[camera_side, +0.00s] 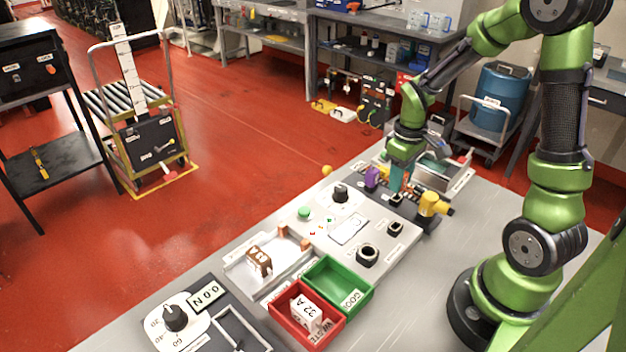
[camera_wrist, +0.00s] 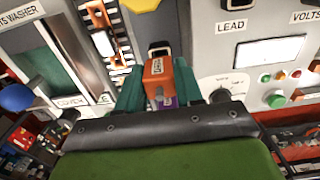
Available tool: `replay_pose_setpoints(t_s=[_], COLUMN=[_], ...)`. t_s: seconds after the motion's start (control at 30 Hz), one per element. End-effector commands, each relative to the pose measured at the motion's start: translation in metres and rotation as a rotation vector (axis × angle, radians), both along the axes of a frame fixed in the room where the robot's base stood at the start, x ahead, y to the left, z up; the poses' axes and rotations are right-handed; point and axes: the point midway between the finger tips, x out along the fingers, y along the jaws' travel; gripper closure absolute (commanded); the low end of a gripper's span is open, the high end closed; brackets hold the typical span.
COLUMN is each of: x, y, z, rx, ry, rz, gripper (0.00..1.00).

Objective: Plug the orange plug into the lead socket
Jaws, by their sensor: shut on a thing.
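My gripper (camera_wrist: 158,92) has its teal fingers on both sides of the orange plug (camera_wrist: 158,72) in the wrist view. In the side view the fingers (camera_side: 397,182) point down just above a small black holder (camera_side: 396,199), with a sliver of the orange plug (camera_side: 407,175) showing. I cannot tell whether the plug touches the holder. The lead socket (camera_wrist: 236,6) is above the LEAD label, right of the plug and cut by the top edge. In the side view it appears to be the small square black socket (camera_side: 395,228) on the grey panel.
The panel has a black knob (camera_side: 341,192), a green button (camera_side: 304,213) and a round black socket (camera_side: 367,254). Green (camera_side: 318,268) and red (camera_side: 283,318) bins are nearer the front.

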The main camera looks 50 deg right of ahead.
Motion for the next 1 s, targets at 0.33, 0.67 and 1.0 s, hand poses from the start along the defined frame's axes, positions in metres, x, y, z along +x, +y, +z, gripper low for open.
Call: replay_pose_setpoints(t_s=[0.33, 0.67, 1.0], x=[0.0, 0.001, 0.001], y=[0.0, 0.0, 0.0], z=[0.003, 0.023, 0.043], rx=[-0.001, -0.001, -0.001], ry=[-0.002, -0.003, -0.002], rz=[0.0, 0.0, 0.0], gripper=[1.0, 1.0, 1.0])
